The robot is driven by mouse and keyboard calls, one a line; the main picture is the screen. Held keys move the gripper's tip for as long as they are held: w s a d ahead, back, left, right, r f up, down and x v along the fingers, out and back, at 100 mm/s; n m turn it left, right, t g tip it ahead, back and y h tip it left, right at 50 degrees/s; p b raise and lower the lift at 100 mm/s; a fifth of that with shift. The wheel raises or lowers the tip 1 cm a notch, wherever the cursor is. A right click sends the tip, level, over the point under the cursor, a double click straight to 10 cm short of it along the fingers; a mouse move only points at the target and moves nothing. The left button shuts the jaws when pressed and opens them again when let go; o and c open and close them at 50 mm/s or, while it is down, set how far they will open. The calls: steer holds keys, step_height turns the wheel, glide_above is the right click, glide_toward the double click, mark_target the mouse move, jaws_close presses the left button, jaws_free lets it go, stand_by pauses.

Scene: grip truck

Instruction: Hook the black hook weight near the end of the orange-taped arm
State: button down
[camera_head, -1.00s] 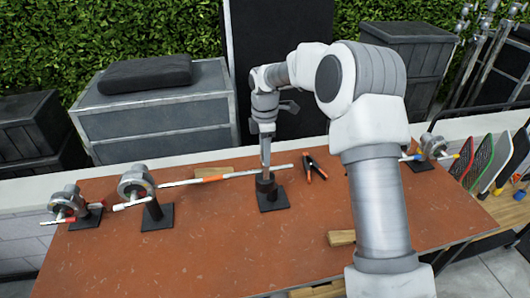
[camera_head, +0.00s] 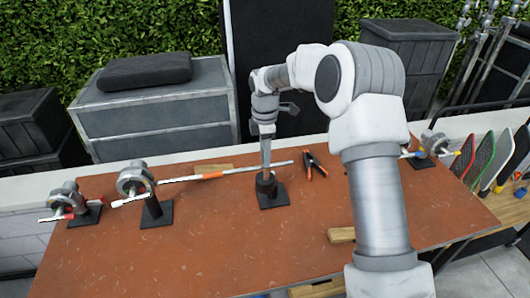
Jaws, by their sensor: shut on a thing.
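The taped arm (camera_head: 178,180) is a thin pale rod with an orange band (camera_head: 212,175). It reaches from a clamp on a stand (camera_head: 135,177) at the left to a free end just right of my gripper. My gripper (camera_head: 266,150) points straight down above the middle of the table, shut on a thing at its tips. The black weight (camera_head: 266,185), a short dark cylinder, is directly below the fingers, above a black square plate (camera_head: 279,198). The hook is too small to make out. I cannot tell whether the weight touches the plate or the rod.
The brown table (camera_head: 180,255) is mostly bare in front. Another clamp stand (camera_head: 68,198) is at far left, and one (camera_head: 432,145) at far right. A black-and-orange hand clamp (camera_head: 314,165) lies right of the weight. A wooden block (camera_head: 341,235) is near my arm.

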stand_by(0.4)
steer(key=shift+c, duration=1.3)
jaws_free()
steer(key=shift+f, duration=0.1)
step_height(320, 180, up, 18)
steer(key=shift+f+b, duration=0.25)
steer(key=shift+b, duration=0.05)
